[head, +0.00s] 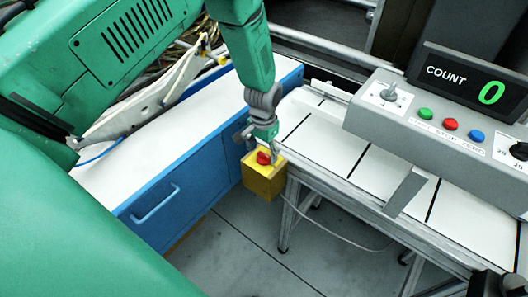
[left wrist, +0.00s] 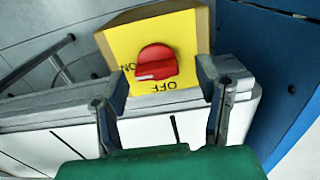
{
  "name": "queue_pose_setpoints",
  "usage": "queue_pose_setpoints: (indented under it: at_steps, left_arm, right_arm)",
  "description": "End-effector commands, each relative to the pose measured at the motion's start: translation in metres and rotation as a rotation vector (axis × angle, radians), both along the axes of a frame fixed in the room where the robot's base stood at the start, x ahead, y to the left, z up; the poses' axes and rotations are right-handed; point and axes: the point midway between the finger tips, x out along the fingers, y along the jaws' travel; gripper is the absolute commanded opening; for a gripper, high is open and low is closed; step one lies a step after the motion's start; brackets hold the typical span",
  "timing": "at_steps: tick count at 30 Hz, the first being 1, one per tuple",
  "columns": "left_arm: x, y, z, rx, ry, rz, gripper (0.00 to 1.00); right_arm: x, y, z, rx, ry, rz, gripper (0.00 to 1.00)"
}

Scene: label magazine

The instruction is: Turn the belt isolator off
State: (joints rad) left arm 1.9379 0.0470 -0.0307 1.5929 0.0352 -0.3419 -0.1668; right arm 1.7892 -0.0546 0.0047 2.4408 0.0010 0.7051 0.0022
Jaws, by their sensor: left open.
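The belt isolator is a yellow box (head: 264,183) at the near left end of the conveyor, with a red rotary handle (head: 263,157) on its face. In the left wrist view the red handle (left wrist: 156,62) sits mid-face, with ON at its left and OFF below it, both upside down. I cannot tell for certain which mark the handle points to. My left gripper (head: 268,143) is just above the handle. In the left wrist view its two fingers (left wrist: 163,82) are apart, one on each side of the handle, with nothing held. Contact is not visible.
A blue cabinet (head: 177,187) with a white top stands left of the isolator. The white conveyor (head: 325,143) runs right, beside a grey control panel (head: 432,122) with buttons. A COUNT display (head: 470,82) reads 0. A dark, unidentified part (head: 497,284) shows at bottom right.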

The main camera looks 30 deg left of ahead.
Motion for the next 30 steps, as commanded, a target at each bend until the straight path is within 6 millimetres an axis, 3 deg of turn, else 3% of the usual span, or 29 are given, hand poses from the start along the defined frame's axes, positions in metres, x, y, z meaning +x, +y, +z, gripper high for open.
queue_pose_setpoints:
  at_steps: [12, 17, 30]
  left_arm:
    - [0.0004, -0.0004, -0.01, 0.0, -0.001, 0.0, 0.59]
    - [0.0003, -0.0003, -0.0098, 0.0, -0.001, 0.0, 0.09]
    - [0.0001, -0.0001, -0.0098, 0.0, 0.0, 0.064, 0.09]
  right_arm:
    - [0.0001, 0.0, 0.0006, 0.0, 0.0, 0.0, 0.4]
    - [0.0001, -0.0001, 0.0006, 0.0, 0.0, 0.0, 0.4]
    - [0.0001, 0.0, 0.0002, 0.0, 0.0, 0.0, 0.4]
